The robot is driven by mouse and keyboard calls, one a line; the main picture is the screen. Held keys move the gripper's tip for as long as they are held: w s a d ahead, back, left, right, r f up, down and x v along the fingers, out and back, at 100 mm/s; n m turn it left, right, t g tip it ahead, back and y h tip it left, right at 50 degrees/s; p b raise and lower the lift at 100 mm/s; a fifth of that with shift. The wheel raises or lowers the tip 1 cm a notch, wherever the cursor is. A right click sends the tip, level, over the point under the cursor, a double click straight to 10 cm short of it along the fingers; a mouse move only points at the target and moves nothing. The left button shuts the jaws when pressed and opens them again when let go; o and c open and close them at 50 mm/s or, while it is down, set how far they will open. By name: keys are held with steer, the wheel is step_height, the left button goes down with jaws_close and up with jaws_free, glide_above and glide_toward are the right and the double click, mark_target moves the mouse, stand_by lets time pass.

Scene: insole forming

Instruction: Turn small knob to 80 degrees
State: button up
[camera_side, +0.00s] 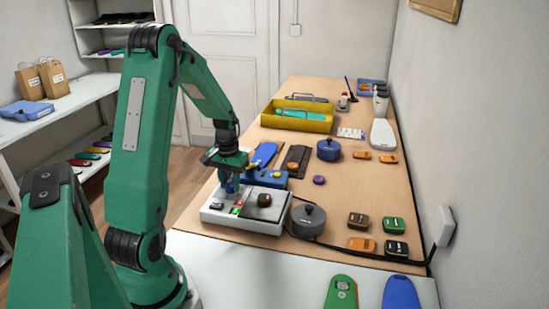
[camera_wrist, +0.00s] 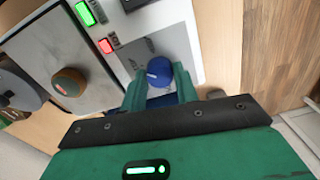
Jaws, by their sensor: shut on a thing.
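The small knob (camera_wrist: 158,72) is blue, round, with a short white mark on its top. It stands on a grey panel of a white machine (camera_wrist: 213,42), which also shows in the side view (camera_side: 213,218). My gripper (camera_wrist: 160,84) is over the panel, its two green fingers shut on the small knob, one on each side. In the side view my gripper (camera_side: 230,184) points down at the back left part of the machine, and the knob is hard to make out there. The knob's angle cannot be read from these frames.
On the machine, a green lit switch (camera_wrist: 85,13) and a red lit switch (camera_wrist: 107,46) sit beside the panel.

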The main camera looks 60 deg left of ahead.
mark_target(229, 186)
steer(key=n, duration=0.3)
steer(key=shift+a+n, duration=0.25)
steer(key=shift+n, duration=0.15)
steer(key=n, duration=0.3)
steer(key=shift+s+n, duration=0.1)
steer(key=shift+n, duration=0.2)
steer(key=n, duration=0.4)
steer(key=shift+d, duration=0.15)
steer(key=shift+s+d+n, duration=0.1)
steer(key=shift+n, duration=1.2)
steer(key=o, duration=1)
steer(key=shift+d+r, duration=0.15)
steer(key=shift+r, duration=3.75)
